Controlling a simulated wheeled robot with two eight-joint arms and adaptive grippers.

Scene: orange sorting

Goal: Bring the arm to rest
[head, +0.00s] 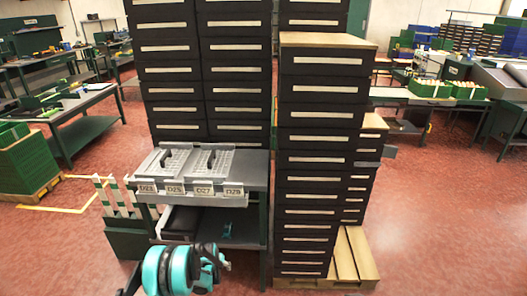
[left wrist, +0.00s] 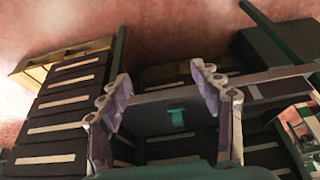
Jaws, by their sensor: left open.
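My left arm, teal and black, shows at the bottom of the head view, in front of the grey workbench (head: 255,170). In the left wrist view my left gripper (left wrist: 161,76) is open, its two fingers wide apart. My right gripper is not in view. No oranges can be made out.
Tall stacks of dark drawers (head: 322,150) stand behind and right of the bench. Two grey slotted trays (head: 207,163) lie on the bench top above labels. A green crate stack (head: 25,163) stands at far left.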

